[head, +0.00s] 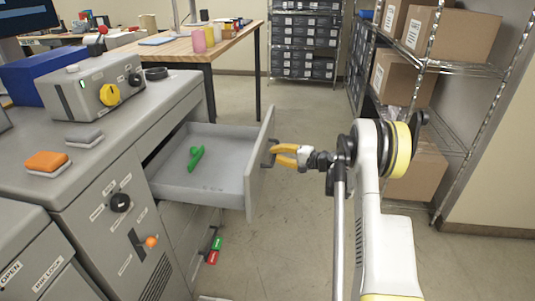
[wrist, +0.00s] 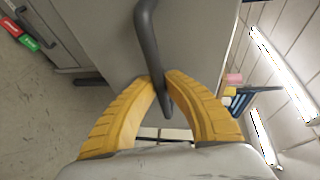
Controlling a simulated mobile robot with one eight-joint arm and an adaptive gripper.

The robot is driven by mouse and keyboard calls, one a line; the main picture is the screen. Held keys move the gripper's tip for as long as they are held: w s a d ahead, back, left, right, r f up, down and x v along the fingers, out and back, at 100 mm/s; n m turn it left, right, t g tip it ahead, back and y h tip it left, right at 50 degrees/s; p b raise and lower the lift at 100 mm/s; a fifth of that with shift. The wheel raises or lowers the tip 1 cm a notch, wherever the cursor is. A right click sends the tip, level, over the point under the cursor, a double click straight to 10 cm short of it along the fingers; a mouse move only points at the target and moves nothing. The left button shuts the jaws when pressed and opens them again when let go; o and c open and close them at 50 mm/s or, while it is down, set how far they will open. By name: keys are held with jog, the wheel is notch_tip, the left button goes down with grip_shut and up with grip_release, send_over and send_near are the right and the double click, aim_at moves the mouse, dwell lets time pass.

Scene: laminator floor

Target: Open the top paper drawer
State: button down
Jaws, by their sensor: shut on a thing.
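The top paper drawer (head: 205,182) stands pulled well out of the grey cabinet in the head view. A green object (head: 196,157) lies inside it; the rest of its floor looks bare. The drawer front (head: 259,170) carries a dark bar handle (head: 268,152) on its outer face. My gripper (head: 281,156) has its yellow fingers shut on this handle. In the wrist view the dark handle (wrist: 146,40) runs down between the yellow fingertips (wrist: 160,82). The handle's far end is partly hidden by the fingers.
Lower drawers (head: 190,235) are closed beneath, with green and red tags (head: 214,250) near them. A control box with a yellow knob (head: 92,88) sits on the cabinet top. Shelving with cardboard boxes (head: 440,45) stands at right. Floor in front of the drawer is clear.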

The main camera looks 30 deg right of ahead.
jog(key=shift+d, duration=0.1)
jog(key=c, duration=1.4)
grip_release()
jog(key=v, duration=1.2)
jog(key=shift+r, duration=0.1)
